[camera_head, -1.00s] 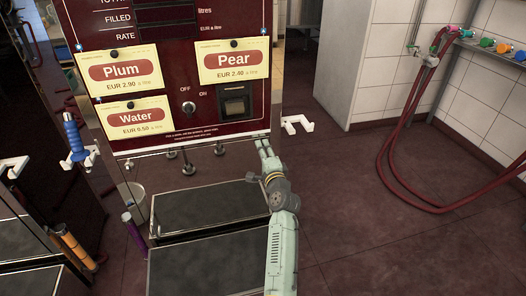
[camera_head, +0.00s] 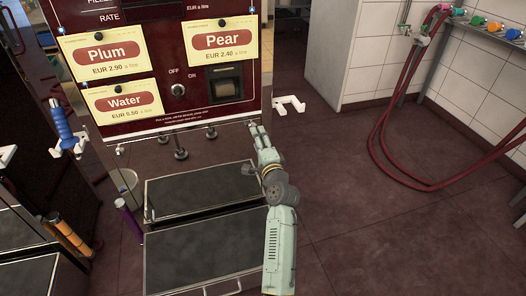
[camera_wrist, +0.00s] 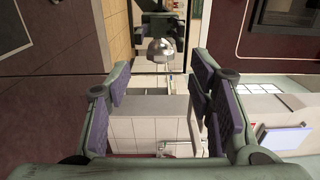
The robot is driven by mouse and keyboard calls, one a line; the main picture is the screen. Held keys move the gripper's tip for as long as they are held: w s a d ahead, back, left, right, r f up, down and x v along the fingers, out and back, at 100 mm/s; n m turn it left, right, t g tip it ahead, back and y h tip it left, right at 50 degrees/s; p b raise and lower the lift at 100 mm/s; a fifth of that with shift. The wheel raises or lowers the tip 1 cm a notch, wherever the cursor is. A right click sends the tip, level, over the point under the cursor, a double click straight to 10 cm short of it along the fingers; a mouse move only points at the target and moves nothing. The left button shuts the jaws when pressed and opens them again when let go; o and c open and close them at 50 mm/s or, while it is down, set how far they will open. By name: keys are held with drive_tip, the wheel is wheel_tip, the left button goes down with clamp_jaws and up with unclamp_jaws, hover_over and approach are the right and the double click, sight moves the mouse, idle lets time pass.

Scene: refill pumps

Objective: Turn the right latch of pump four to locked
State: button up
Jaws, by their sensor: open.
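A dark red pump (camera_head: 222,118) with Plum, Pear and Water cards stands ahead of me; no pump number is readable. Several small metal fittings hang under its panel, one of them a metal knob-like fitting (camera_head: 211,133). I cannot tell which part is the right latch. My gripper (camera_head: 257,127) is at the panel's lower right corner, left of and below a white hook (camera_head: 289,104). In the wrist view my gripper (camera_wrist: 160,108) has its fingers wide apart with nothing between them. A shiny metal dome (camera_wrist: 160,48) shows beyond the fingertips.
Two dark-topped steps (camera_head: 205,188) stand below the panel. A blue-handled nozzle (camera_head: 65,128) hangs at left, with orange (camera_head: 68,235) and purple (camera_head: 128,217) cylinders lower down. Red hoses (camera_head: 378,140) loop onto the floor at right. The floor between is clear.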

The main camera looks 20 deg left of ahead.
drive_tip(key=v, duration=0.7)
drive_tip(key=shift+s, duration=0.2)
drive_tip(key=shift+d, duration=0.1)
